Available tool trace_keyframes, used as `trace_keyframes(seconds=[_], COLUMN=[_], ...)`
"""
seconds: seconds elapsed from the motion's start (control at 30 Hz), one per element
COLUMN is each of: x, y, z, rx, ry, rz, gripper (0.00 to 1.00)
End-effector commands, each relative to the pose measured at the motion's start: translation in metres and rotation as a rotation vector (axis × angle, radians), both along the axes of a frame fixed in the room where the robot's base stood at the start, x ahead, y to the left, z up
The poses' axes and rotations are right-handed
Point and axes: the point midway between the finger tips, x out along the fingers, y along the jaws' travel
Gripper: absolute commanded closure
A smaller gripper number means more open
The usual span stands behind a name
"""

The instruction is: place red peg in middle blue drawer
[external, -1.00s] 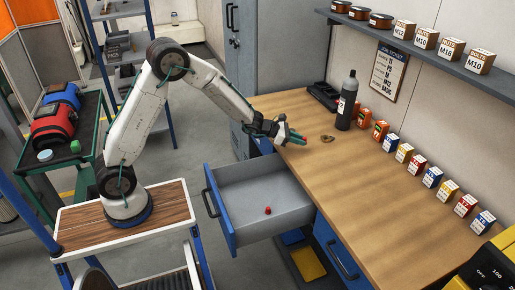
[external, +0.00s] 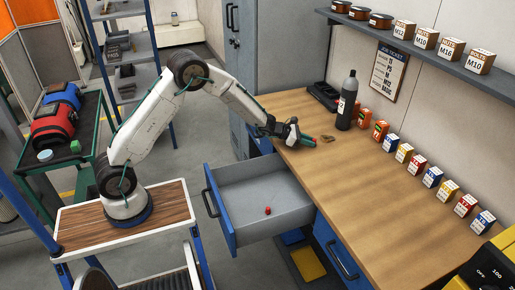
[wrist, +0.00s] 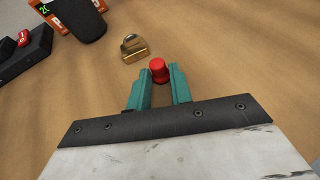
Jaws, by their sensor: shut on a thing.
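The red peg (wrist: 158,70) is between the teal fingertips of my gripper (wrist: 161,80) in the wrist view, and the fingers are shut on it. In the external view my gripper (external: 298,137) is over the back left part of the wooden bench; the peg is hard to make out there. A blue-fronted drawer (external: 221,222) stands pulled out at the bench's left side, in front of and left of my gripper. A small red piece (external: 267,210) lies on its grey floor. I cannot tell from its label which drawer it is.
A brass part (wrist: 134,50) lies on the bench just beyond the fingertips. A dark bottle (external: 347,102) and a row of small boxes (external: 404,153) stand along the back. A closed blue drawer (external: 341,258) is at the right. The bench middle (external: 350,190) is clear.

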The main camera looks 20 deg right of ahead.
Motion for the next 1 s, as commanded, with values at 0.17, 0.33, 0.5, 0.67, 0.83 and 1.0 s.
trace_keyframes(seconds=[0.17, 0.33, 0.5, 0.67, 0.83, 1.0], x=[0.000, 0.000, 0.000, 0.007, 0.020, 0.032], y=[0.000, 0.000, 0.000, 0.016, 0.047, 0.077], z=[-0.003, -0.003, 0.000, 0.008, 0.023, 0.036], rx=[0.001, 0.001, 0.000, 0.001, 0.000, 0.000], ry=[0.000, 0.000, 0.000, -0.001, 0.000, 0.000], rz=[0.000, 0.000, 0.000, 0.001, 0.002, 0.002], gripper=[0.59, 0.57, 0.57, 0.57, 0.57, 0.57])
